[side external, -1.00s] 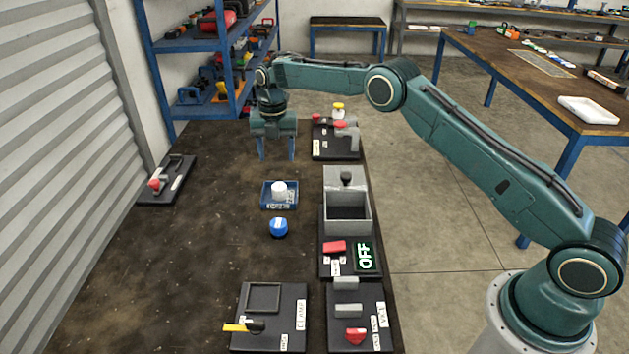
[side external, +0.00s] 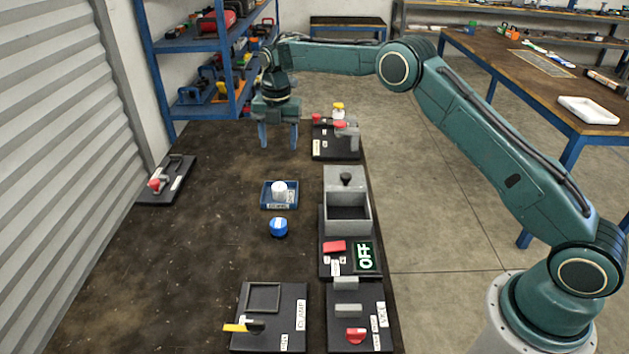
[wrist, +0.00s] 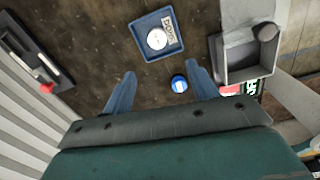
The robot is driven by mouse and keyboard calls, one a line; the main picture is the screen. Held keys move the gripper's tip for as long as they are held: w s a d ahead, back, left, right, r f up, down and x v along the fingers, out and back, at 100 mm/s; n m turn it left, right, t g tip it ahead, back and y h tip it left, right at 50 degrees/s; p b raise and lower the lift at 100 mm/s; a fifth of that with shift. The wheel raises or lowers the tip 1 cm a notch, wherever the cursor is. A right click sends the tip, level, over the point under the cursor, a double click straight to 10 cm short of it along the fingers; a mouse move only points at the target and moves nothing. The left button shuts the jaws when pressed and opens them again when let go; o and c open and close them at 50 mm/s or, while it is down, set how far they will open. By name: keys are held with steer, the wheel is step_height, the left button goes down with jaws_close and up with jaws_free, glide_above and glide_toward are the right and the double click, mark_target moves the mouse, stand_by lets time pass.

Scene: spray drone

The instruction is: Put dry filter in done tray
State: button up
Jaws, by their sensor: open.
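A white cylindrical filter (side external: 279,189) stands in the small blue tray (side external: 267,205), which has a label that appears to read DONE. They also show in the wrist view, the filter (wrist: 157,41) inside the tray (wrist: 143,27). My gripper (side external: 279,148) is open and empty, raised above the table behind the tray. The filter touches neither finger.
A blue round cap (side external: 279,227) lies in front of the tray. A grey open box (side external: 347,222) with an OFF display stands to the right. A clamp fixture (side external: 270,318) is at the front, a red-handled fixture (side external: 168,181) at left. The table's left middle is clear.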

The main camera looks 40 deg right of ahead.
steer(key=s+r+m+t, duration=0.3)
steer(key=s+r+m, duration=0.9)
steer(key=s+r, duration=0.75)
steer(key=s+d+f+m+t, duration=0.1)
steer(key=s+m, duration=1.2)
steer(key=s, duration=1.3)
step_height(320, 180, down, 2)
steer(key=shift+s+d+f+t, duration=0.15)
steer(key=shift+s+t, duration=0.15)
steer(key=shift+t, duration=0.3)
